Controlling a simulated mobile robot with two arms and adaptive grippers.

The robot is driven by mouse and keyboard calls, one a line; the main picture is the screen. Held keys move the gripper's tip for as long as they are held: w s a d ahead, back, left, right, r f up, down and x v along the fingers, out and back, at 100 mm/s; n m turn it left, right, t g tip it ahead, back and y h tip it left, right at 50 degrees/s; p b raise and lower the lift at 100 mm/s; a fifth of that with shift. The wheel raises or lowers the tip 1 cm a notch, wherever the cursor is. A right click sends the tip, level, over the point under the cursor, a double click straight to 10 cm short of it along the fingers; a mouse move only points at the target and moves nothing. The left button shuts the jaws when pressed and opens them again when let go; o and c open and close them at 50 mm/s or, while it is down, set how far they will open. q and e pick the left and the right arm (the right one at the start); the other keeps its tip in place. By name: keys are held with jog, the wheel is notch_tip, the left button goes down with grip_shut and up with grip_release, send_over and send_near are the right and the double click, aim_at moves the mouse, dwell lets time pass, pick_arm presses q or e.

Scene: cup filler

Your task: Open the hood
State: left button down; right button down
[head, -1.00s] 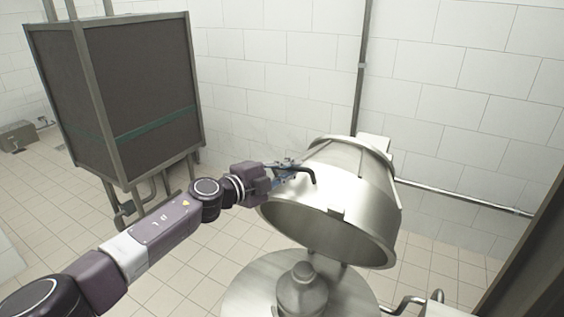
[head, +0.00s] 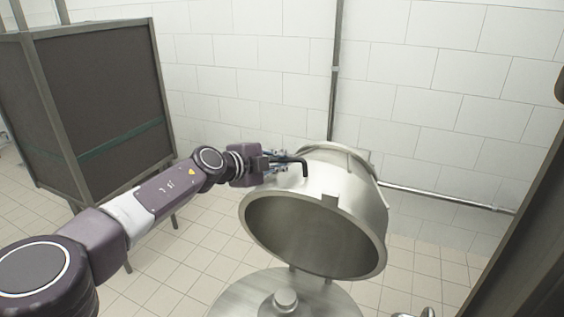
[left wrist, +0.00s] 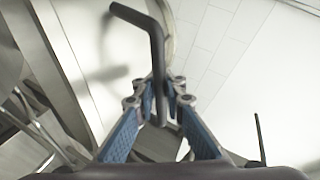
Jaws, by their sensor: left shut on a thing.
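The hood (head: 345,190) is a large steel bowl-shaped cover. In the head view it is tilted up, with its dark open underside facing me. A black bent handle (head: 298,163) stands out from its upper left side. My left gripper (head: 279,161) is shut on this handle. In the left wrist view, the fingertips of the gripper (left wrist: 158,88) are on both sides of the black handle (left wrist: 150,40). The lower steel part (head: 243,291) of the machine shows under the hood. My right gripper is not in view.
A dark framed cabinet (head: 95,100) stands at the left. A white tiled wall with a vertical pipe (head: 335,85) is behind the hood, and a low horizontal pipe (head: 450,199) runs to its right. A dark post (head: 515,220) stands at the right edge.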

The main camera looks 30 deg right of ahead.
pick_arm(q)
jog(key=shift+w+a, duration=0.1)
jog(key=c, duration=2)
grip_release()
jog(key=shift+a+r, duration=0.15)
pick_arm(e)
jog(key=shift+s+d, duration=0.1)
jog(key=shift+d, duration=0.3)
pick_arm(q)
jog(key=shift+v, duration=6.05)
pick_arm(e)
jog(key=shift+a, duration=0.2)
